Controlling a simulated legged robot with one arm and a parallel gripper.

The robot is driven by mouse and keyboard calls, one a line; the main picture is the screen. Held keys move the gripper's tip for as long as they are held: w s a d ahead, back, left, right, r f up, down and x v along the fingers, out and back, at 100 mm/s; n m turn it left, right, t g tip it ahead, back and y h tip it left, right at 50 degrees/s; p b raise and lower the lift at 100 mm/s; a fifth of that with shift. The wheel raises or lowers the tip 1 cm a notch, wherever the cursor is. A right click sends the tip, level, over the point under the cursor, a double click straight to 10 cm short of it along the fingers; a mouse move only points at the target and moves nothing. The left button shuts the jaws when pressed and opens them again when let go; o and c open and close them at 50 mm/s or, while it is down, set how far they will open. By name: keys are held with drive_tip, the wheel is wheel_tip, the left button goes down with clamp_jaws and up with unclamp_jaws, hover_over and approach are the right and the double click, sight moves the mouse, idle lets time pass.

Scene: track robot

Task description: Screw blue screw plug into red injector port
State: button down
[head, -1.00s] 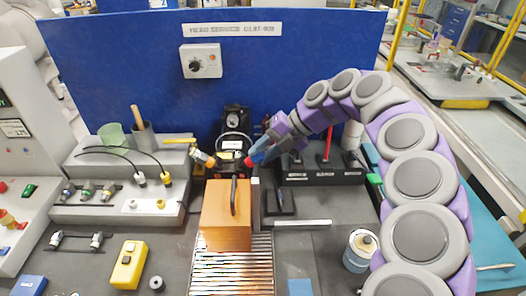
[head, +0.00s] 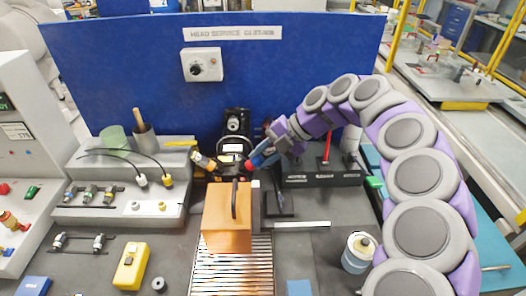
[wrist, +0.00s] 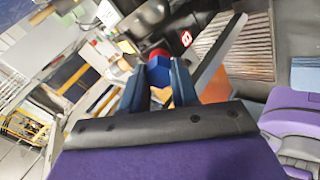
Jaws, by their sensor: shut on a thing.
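The blue screw plug (wrist: 158,72) is between the two fingers of my gripper (wrist: 159,85) in the wrist view. The red injector port (wrist: 158,54) shows just past the plug's far end and the two appear to meet; how deep the plug sits is hidden. In the head view my gripper (head: 262,154) comes in from the upper right, shut on the blue plug (head: 257,160). The red port (head: 248,164) is on the right side of the black device (head: 235,146), in line with the plug.
An orange box (head: 226,218) with a black handle stands in front of the device. A yellow-tipped fitting (head: 204,161) is at the device's left. A black tool holder (head: 322,172) stands to the right. A grey stepped rack (head: 120,210) holds connectors at left. A blue panel (head: 120,75) closes the back.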

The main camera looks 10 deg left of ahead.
drive_tip(key=m+p, duration=0.3)
drive_tip(key=m, duration=0.2)
drive_tip(key=shift+m, duration=0.4)
drive_tip(key=shift+m+p, duration=0.85)
drive_tip(key=shift+m, duration=0.45)
drive_tip(key=m+p, duration=0.2)
drive_tip(key=m, duration=0.1)
drive_tip(key=shift+m+p, duration=2.45)
drive_tip(key=shift+m, duration=0.15)
drive_tip(key=shift+m+p, duration=1.6)
drive_tip(key=shift+m, duration=0.3)
drive_tip(key=shift+f, duration=0.1)
drive_tip(key=shift+m+p, duration=0.3)
